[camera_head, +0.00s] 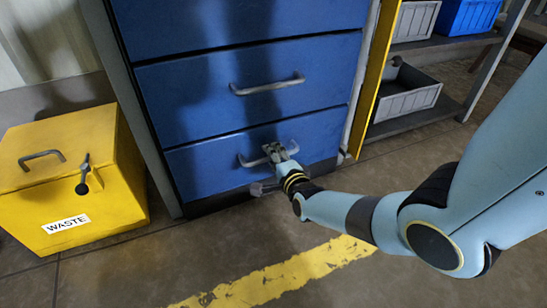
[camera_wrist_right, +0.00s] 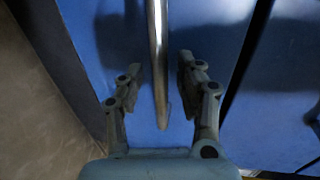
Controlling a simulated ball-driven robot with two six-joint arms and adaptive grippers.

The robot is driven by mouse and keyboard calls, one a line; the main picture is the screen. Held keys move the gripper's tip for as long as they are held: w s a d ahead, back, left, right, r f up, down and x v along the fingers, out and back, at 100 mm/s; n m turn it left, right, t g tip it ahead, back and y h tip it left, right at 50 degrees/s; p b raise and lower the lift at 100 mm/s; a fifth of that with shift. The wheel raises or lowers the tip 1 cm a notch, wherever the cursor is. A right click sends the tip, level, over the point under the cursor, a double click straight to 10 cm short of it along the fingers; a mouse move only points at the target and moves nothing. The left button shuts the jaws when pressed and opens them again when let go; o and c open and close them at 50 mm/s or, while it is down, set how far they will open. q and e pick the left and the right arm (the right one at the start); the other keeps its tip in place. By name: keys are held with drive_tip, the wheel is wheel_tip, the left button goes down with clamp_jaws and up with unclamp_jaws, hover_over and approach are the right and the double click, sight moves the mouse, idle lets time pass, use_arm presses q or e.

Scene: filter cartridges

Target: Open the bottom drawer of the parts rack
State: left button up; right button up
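The parts rack is a blue cabinet with stacked drawers. Its bottom drawer (camera_head: 215,172) is flush with the front and looks shut. The bottom drawer's grey bar handle (camera_head: 252,161) is partly hidden by my right gripper (camera_head: 275,152). In the right wrist view my right gripper (camera_wrist_right: 158,85) is open, with one finger on each side of the handle (camera_wrist_right: 157,50) and a visible gap on both sides. The handle runs between the fingers, and its end shows near the palm. My left gripper is not in view.
The drawer above has its own handle (camera_head: 267,86). A yellow waste bin (camera_head: 75,180) stands left of the rack. A yellow door panel (camera_head: 372,80) stands at the rack's right edge, beside shelves with a grey crate (camera_head: 405,102). The floor in front is clear, with a yellow stripe (camera_head: 275,281).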

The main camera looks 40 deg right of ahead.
clamp_jaws()
drive_tip(key=shift+s, duration=0.1)
idle(0.5)
